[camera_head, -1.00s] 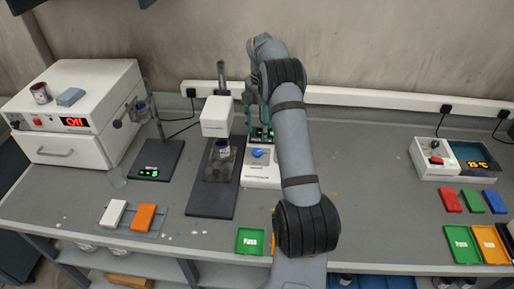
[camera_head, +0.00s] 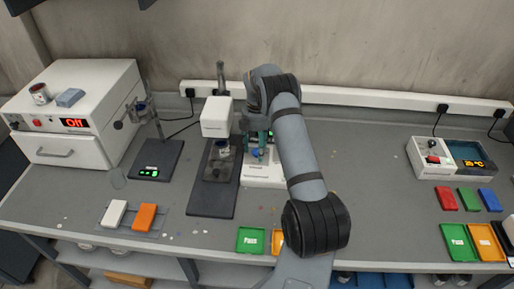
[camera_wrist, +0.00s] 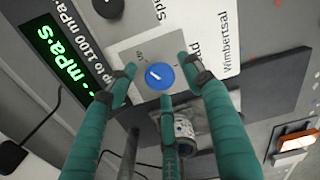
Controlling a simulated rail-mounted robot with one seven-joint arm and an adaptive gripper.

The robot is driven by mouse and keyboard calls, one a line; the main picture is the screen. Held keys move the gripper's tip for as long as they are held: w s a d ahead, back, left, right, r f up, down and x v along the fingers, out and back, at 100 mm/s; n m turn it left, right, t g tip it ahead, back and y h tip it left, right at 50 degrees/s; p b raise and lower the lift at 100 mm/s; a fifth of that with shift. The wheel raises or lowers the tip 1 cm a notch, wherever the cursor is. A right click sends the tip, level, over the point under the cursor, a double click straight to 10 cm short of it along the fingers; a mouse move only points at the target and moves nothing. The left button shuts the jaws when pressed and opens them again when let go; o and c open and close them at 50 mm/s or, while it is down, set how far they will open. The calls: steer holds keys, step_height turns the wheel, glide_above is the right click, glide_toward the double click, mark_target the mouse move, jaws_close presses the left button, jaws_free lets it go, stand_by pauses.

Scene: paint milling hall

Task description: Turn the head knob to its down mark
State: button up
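The blue round knob (camera_wrist: 159,77) has a white pointer line and sits on a light grey square plate. The plate carries small lettering that I cannot read fully. In the wrist view the teal fingers of my gripper (camera_wrist: 160,84) stand spread around the knob, with gaps visible between fingertips and knob. My gripper is open and appears empty. A green display reading mPa·s (camera_wrist: 62,57) is beside the plate.
A white-headed stand (camera_head: 216,117) with a dark base (camera_head: 212,205) and a jar (camera_wrist: 184,130) is close on the left. Green tray (camera_head: 250,240) is in front.

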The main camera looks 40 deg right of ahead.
steer(key=shift+c, duration=1.2)
steer(key=c, duration=0.8)
steer(key=shift+c, duration=0.3)
